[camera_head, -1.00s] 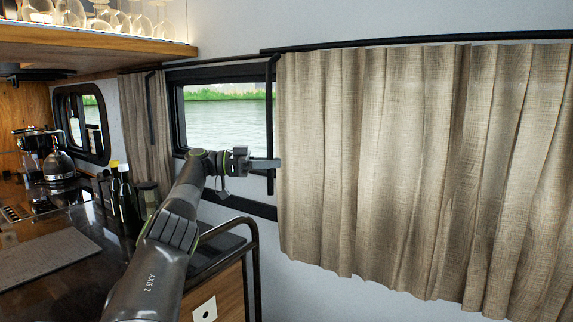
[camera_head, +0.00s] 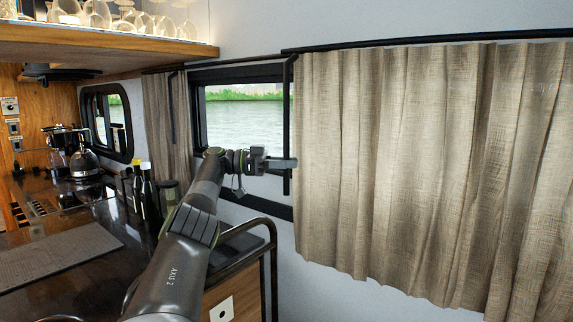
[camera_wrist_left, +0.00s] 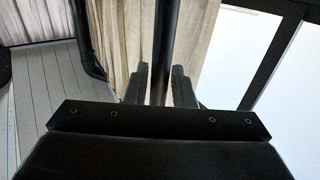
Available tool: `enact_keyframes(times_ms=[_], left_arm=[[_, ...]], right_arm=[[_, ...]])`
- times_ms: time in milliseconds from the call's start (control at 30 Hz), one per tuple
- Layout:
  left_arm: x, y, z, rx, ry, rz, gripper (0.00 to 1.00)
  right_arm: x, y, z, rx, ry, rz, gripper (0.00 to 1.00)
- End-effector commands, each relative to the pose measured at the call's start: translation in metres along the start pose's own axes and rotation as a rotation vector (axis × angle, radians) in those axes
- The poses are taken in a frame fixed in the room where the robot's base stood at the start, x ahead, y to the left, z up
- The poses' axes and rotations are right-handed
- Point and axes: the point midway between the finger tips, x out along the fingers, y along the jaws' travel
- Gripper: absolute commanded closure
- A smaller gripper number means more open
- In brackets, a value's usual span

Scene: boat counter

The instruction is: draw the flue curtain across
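The flue curtain is not labelled. A wide beige curtain (camera_head: 400,170) hangs on the right from a black rail, with a black vertical rod (camera_head: 287,120) at its left edge. My left gripper (camera_head: 284,163) is at this rod, level with the window's lower part. In the left wrist view the rod (camera_wrist_left: 163,45) passes between the two fingers of my left gripper (camera_wrist_left: 158,85). Whether the fingers press on it is unclear. A narrower beige curtain (camera_head: 165,125) hangs left of the window with its own black rod (camera_head: 173,105). My right gripper is not in view.
The black-framed window (camera_head: 243,120) between the curtains is uncovered. A black curved handrail (camera_head: 262,222) and the wooden cabinet end stand below my left arm. Bottles (camera_head: 146,195), a kettle (camera_head: 84,162) and a dark counter are on the left. Glasses (camera_head: 98,14) stand on the shelf above.

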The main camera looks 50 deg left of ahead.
Motion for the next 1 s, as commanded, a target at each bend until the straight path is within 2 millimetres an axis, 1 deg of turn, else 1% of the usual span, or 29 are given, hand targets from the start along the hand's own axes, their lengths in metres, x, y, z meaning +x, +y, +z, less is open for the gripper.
enact_keyframes(times_ms=[233,300,400,567,700,800,1000], left_arm=[[0.0,0.0,-0.028,0.002,0.006,0.001,0.77],[0.0,0.0,-0.044,0.002,0.006,0.0,0.77],[0.0,0.0,-0.06,0.001,0.004,0.001,0.77],[0.0,0.0,-0.081,-0.001,0.003,0.0,0.77],[0.0,0.0,-0.091,0.0,0.0,0.0,0.77],[0.0,0.0,-0.096,0.0,0.0,0.0,0.77],[0.0,0.0,-0.098,0.0,-0.001,0.0,0.77]], right_arm=[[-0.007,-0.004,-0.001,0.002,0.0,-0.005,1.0],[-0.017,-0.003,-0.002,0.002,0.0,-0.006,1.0],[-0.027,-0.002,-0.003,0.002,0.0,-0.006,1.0],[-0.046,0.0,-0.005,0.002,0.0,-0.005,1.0],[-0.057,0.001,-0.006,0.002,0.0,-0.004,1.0],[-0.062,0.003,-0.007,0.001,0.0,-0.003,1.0],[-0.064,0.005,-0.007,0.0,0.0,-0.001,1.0]])
